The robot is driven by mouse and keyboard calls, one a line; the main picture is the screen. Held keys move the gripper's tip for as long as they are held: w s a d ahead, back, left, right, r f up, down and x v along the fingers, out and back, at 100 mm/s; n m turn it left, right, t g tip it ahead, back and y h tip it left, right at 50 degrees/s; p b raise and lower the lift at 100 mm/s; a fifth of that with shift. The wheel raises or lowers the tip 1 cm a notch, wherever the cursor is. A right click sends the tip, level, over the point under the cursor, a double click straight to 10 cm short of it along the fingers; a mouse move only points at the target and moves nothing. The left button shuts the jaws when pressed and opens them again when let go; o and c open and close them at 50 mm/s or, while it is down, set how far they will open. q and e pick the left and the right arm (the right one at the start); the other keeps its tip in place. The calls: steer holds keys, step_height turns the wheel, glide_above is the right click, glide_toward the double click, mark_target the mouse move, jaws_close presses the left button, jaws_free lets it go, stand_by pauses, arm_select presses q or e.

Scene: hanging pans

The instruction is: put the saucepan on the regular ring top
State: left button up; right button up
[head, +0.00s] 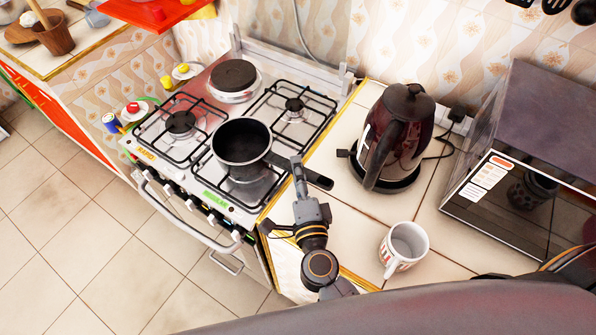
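A black saucepan (242,141) is upright, over the right front part of the hob, with its long handle pointing right. It appears raised above the pan support, with a dark shadow beneath. My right gripper (298,170) is on the handle, one finger crossing over it, and appears shut on it; its far finger is hidden. The regular ring top (246,186) is at the front right of the hob, behind the green REGULAR label, and is mostly hidden by the saucepan. My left gripper is not in view.
The hob has a front left burner (181,123), a back right burner (294,106) and a hotplate (233,77). A kettle (396,135) and a mug (404,246) stand on the right counter, beside a microwave (520,185). A mushroom-like red item (133,108) sits left.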

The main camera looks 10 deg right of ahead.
steer(key=s+b, duration=0.1)
steer(key=s, duration=0.2)
steer(key=s+b, duration=0.1)
steer(key=s, duration=0.3)
steer(key=s+b, duration=0.1)
steer(key=s, duration=0.3)
steer(key=shift+a, duration=0.25)
steer(key=shift+s+r, duration=0.2)
steer(key=shift+s, duration=0.25)
steer(key=shift+f, duration=0.1)
